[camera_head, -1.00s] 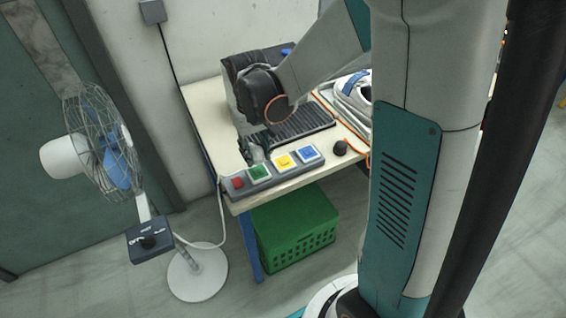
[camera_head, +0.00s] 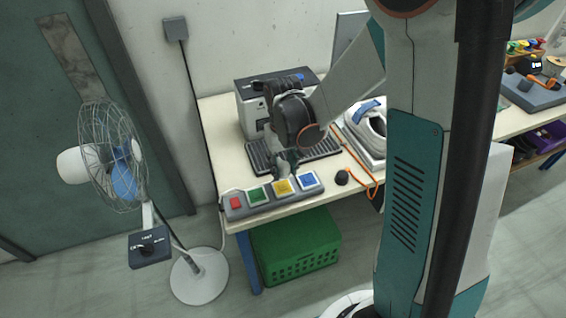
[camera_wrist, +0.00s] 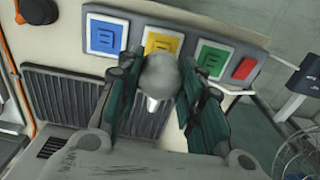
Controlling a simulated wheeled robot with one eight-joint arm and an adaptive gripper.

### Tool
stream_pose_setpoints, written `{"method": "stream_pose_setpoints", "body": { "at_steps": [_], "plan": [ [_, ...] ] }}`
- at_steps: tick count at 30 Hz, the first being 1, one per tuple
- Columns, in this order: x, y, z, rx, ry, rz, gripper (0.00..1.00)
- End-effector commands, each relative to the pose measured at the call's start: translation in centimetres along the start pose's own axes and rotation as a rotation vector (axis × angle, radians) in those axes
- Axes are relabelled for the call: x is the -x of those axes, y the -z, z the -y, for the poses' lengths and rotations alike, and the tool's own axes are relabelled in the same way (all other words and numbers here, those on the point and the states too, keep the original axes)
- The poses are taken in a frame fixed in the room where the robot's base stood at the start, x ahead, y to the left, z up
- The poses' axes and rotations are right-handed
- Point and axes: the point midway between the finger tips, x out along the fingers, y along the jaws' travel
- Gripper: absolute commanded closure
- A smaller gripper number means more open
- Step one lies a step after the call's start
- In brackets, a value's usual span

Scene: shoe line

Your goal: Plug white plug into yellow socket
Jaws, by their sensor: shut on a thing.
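The power strip (camera_head: 262,203) lies along the table's front edge, with a red switch (camera_head: 236,203) and green, yellow and blue sockets. The yellow socket (camera_head: 283,187) sits between the green (camera_head: 258,194) and blue (camera_head: 308,180) ones. My gripper (camera_head: 285,168) points down just behind the yellow socket. In the wrist view its fingers are shut on a rounded grey-white plug (camera_wrist: 160,75) with a pale lower part (camera_wrist: 152,104). The plug overlaps the near edge of the yellow socket (camera_wrist: 163,40) there. I cannot tell whether they touch; the plug's contact end is hidden.
A dark ribbed tray (camera_head: 318,151) and a grey machine (camera_head: 248,100) stand behind the strip. A black knob (camera_head: 342,178) and an orange cord (camera_head: 362,184) lie to the right. A fan (camera_head: 112,160) stands left; a green crate (camera_head: 297,245) sits below the table.

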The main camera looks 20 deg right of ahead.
Motion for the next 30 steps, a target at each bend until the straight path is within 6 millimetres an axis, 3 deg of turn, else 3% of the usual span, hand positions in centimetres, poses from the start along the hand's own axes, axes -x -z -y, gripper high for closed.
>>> {"method": "stream_pose_setpoints", "body": {
  "at_steps": [18, 30],
  "plan": [
    [-4.8, 0.0, 0.0, 0.000, 0.000, 0.000, 1.00],
    [-5.5, 0.0, 0.0, 0.000, 0.000, 0.000, 1.00]
  ]
}}
